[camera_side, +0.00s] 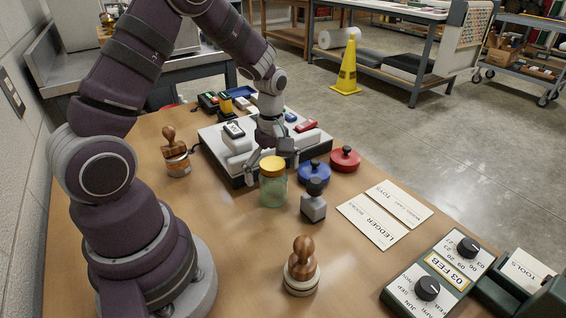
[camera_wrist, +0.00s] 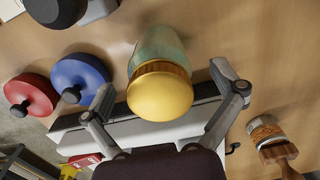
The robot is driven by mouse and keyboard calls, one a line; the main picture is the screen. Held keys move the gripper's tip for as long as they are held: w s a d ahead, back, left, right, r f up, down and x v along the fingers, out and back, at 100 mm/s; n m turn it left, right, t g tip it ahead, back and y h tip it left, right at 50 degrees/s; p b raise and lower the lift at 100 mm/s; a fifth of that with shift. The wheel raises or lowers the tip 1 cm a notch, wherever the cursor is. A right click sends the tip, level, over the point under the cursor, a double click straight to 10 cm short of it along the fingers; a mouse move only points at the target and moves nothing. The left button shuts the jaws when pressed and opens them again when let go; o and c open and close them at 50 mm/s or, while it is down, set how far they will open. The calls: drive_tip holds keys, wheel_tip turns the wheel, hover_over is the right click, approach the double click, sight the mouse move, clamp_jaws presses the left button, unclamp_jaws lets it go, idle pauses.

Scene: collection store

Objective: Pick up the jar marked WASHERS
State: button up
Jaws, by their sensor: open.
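A greenish glass jar with a yellow lid (camera_side: 272,186) stands upright on the wooden table. No WASHERS marking is readable on it in either view. In the wrist view the jar (camera_wrist: 160,48) shows lid-first in the middle. My gripper (camera_side: 270,160) is open just behind the jar in the side view. In the wrist view my gripper (camera_wrist: 163,80) has one finger on each side of the jar, with gaps between the fingers and the glass. Nothing is held.
A blue round-knobbed pad (camera_side: 313,173), a red one (camera_side: 345,159) and a grey stamp (camera_side: 314,207) stand close to the jar's right. A grey-white platform (camera_side: 216,148) lies behind. Wooden-handled stamps (camera_side: 301,272) (camera_side: 175,152) stand in front and left. Cards (camera_side: 373,222) and a date device (camera_side: 430,285) lie right.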

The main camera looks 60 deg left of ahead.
drive_tip(key=shift+f, duration=0.65)
drive_tip(key=shift+c, duration=0.3)
drive_tip(key=c, duration=1.3)
